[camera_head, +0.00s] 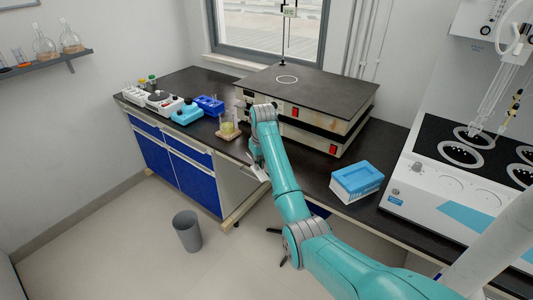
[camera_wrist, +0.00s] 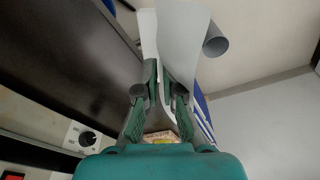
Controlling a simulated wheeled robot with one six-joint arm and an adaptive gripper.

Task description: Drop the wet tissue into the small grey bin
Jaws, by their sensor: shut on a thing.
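A thin white wet tissue (camera_wrist: 182,40) is pinched between the two dark green fingers of my gripper (camera_wrist: 165,88) in the wrist view. In the head view, the tissue (camera_head: 259,173) shows as a small white piece below my gripper (camera_head: 255,157), by the front edge of the dark bench. The small grey bin (camera_head: 187,232) stands upright on the floor, lower and to the left of my gripper, in front of the blue cabinets. The bin (camera_wrist: 216,42) also shows in the wrist view, just right of the tissue and apart from it.
A blue and white box (camera_head: 357,181) lies on the bench (camera_head: 315,180) to the right of my arm. A large hot plate (camera_head: 305,95) stands behind. A beaker (camera_head: 228,129) and several small instruments stand on the left bench. The floor around the bin is clear.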

